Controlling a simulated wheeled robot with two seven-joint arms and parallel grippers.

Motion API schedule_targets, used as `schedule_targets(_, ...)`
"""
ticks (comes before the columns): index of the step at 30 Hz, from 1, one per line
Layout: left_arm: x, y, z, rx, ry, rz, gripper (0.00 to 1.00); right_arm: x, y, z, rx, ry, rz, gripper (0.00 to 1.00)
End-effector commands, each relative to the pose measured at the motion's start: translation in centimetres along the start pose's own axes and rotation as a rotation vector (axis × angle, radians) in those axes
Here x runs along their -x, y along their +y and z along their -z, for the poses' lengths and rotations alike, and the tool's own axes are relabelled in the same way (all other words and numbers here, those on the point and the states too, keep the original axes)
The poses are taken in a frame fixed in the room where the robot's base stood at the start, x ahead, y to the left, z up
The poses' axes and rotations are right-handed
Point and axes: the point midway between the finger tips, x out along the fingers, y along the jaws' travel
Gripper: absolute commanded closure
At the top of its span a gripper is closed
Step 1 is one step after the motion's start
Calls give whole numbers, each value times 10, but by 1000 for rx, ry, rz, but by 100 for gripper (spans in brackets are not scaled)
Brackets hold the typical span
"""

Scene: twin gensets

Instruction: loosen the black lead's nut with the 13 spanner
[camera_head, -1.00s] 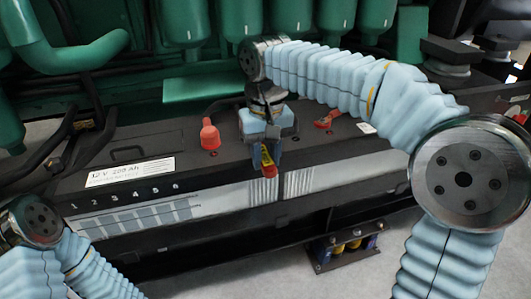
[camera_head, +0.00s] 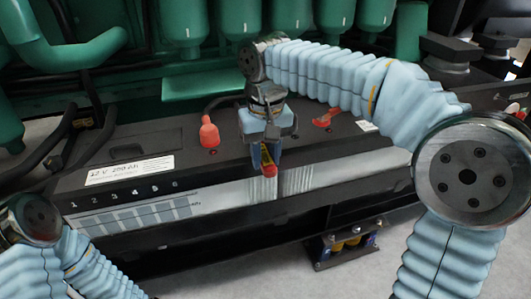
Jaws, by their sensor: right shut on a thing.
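My right gripper (camera_head: 265,158) points down over the front part of the battery top (camera_head: 118,157). It is shut on a small red and yellow piece (camera_head: 268,173), of which only an end shows near the front edge. I cannot tell from this view whether this is the 13 spanner. The black lead's nut cannot be made out; the gripper and wrist cover part of the battery top. My left arm shows at the lower left, but its gripper is out of view.
A red terminal boot (camera_head: 209,132) stands left of the right gripper, and a flat red piece (camera_head: 327,117) lies to its right. Green engine parts (camera_head: 235,90) rise close behind. A small unit with yellow parts (camera_head: 345,245) sits below on the floor.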

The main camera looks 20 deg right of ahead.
Motion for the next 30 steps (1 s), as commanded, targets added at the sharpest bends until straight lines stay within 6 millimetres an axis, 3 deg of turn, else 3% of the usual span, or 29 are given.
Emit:
schedule_targets(22,-6,-2,0,0,0,0,0,-12,0,0,0,0,0,100)
schedule_targets(23,-6,-2,0,0,0,0,0,-12,0,0,0,0,0,74)
schedule_targets(28,-6,-2,0,0,0,0,0,-12,0,0,-1,0,0,100)
schedule_targets(30,-6,-2,0,0,0,0,0,-12,0,0,-1,0,0,100)
